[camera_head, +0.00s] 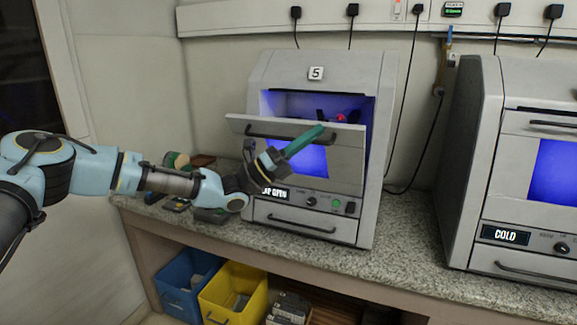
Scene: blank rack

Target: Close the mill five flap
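The mill (375,70) marked 5 is a grey box on the counter. Its flap (345,165) has a dark bar handle and a blue-lit window. The flap's top edge stands out from the body, leaving a gap above it. Blue-lit inside and a small red thing (340,118) show through the gap. The mill's display (276,192) is partly hidden and ends in "OPEN". My gripper (306,140) is in front of the flap, with a teal bar-like part pointing up and right near the handle. Contact with the flap is unclear, and so is the finger spacing.
A second machine (475,110), its display reading "COLD", stands at the right. Bare granite counter (410,230) lies between them. Small items (178,162) lie on the counter left of the mill. A blue bin (180,295) and a yellow bin (235,275) stand below. Cables hang behind.

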